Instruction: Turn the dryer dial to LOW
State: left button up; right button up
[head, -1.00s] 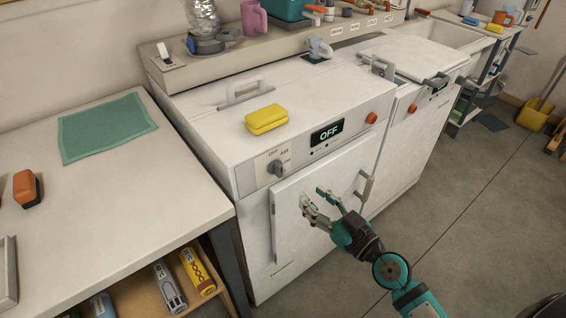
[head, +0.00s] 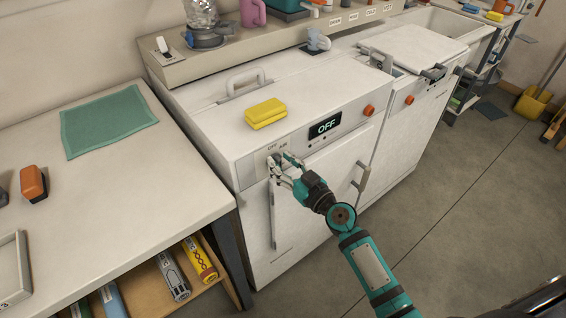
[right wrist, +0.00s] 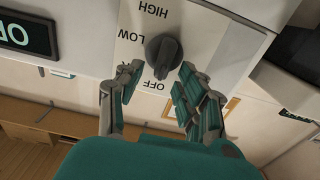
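The dryer (head: 320,205) is a white machine with a dark display (head: 325,125) reading OFF. Its dial (right wrist: 163,55) is a dark round knob with a raised grip on a pale panel marked HIGH, LOW and OFF in the right wrist view; another label is partly covered by a finger. The dial's grip lies roughly toward OFF. My right gripper (head: 281,165) is at the dial and mostly hides it in the head view. In the right wrist view its fingers (right wrist: 156,80) are open on either side of the dial's lower part; contact is unclear. My left gripper is not in view.
A yellow sponge (head: 266,113) lies on the dryer top near the panel. An orange button (head: 368,110) and a door handle (head: 362,177) are to the right of the gripper. A counter with a green cloth (head: 108,121) stands at left. The floor at right is mostly open.

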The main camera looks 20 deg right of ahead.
grip_shut()
jog(key=shift+m, duration=0.3)
jog(key=m, duration=0.2)
jog(key=m+b, duration=0.1)
jog(key=m, duration=0.2)
jog(key=d+m+b, duration=0.1)
jog(key=m, duration=0.2)
jog(key=shift+w+d+f, duration=0.1)
jog(key=shift+w+f, duration=0.1)
jog(key=shift+f, duration=0.15)
jog(key=m, duration=0.3)
jog(key=f+m, duration=0.1)
jog(key=m, duration=0.7)
jog(key=shift+w+d+f+b, duration=0.1)
jog(key=shift+d+f+b, duration=0.15)
jog(key=shift+b, duration=0.1)
